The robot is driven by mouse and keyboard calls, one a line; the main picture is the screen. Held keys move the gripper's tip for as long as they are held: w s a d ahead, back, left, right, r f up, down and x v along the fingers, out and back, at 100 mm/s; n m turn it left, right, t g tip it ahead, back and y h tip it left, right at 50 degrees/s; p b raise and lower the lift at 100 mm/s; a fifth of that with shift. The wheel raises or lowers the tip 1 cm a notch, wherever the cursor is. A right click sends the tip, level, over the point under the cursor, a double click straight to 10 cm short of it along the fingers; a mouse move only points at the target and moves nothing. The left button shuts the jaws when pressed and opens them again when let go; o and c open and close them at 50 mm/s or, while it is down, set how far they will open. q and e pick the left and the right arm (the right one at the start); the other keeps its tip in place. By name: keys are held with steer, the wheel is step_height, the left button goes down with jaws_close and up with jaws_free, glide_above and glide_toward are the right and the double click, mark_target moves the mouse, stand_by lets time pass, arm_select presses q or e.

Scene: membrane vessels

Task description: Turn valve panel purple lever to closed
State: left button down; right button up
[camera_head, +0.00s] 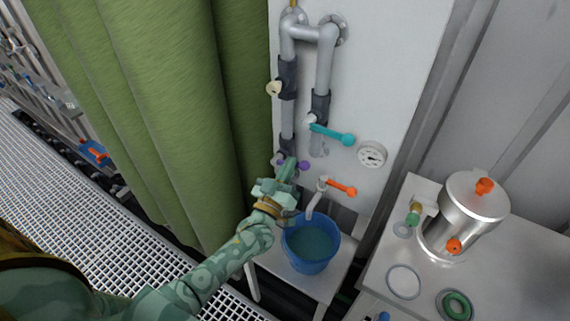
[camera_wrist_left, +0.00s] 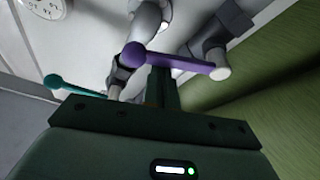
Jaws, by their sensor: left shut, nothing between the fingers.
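The valve panel (camera_head: 394,75) is a pale upright board with grey pipes. Its purple lever shows in the head view as a small purple ball (camera_head: 303,165), with the rest partly hidden by my left gripper (camera_head: 288,170). In the left wrist view the purple lever (camera_wrist_left: 180,61) lies roughly across the picture, ball end at the left and pale pivot at the right. My left gripper (camera_wrist_left: 163,75) is shut and empty, its fingers close to the lever's middle; I cannot tell whether they touch it. My right gripper is not in view.
A teal lever (camera_head: 332,133) is above, an orange lever (camera_head: 340,187) below right, and a gauge (camera_head: 372,154) at the right. A blue bucket (camera_head: 290,252) with liquid stands below. A green curtain (camera_head: 165,90) hangs left. A metal vessel (camera_head: 470,215) stands on the right table.

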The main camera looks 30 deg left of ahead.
arm_select(q)
steer(key=shift+d+f+m+h+b, duration=0.2)
steer(key=shift+f+m+h, duration=0.25)
steer(key=shift+m, duration=0.5)
steer(key=shift+d+f+m+h+b, duration=0.1)
steer(key=shift+f+m+h+b, duration=0.25)
steer(key=shift+m, duration=0.55)
steer(key=shift+d+f+m+h+b, duration=0.1)
steer(key=shift+f+m+h+b, duration=0.3)
steer(key=shift+m, duration=0.55)
steer(key=shift+r, duration=0.2)
